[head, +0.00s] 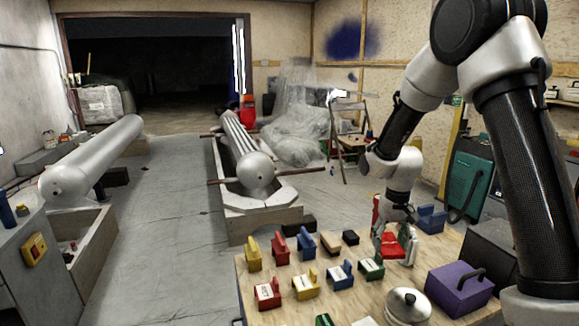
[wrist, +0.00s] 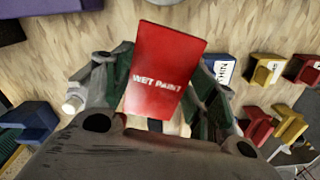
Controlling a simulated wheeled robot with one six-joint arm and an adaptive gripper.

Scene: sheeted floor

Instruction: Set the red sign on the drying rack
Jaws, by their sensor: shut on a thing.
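The red sign (wrist: 160,75) with white "WET PAINT" lettering is between the fingers of my gripper (wrist: 157,95) in the wrist view, tilted slightly. In the head view my gripper (head: 396,232) is low over the right part of the wooden table, with red (head: 393,247) showing between its fingers. My gripper is shut on the sign. Whether the sign's lower edge touches the table is unclear. I cannot tell for sure which thing is the drying rack.
The wooden table (head: 250,290) holds several coloured blocks left of my gripper, a blue block (head: 432,218) behind it, a purple box (head: 459,288) at right and a lidded pot (head: 408,304) in front. Long grey cylinders lie beyond, with open floor (head: 175,220) between them.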

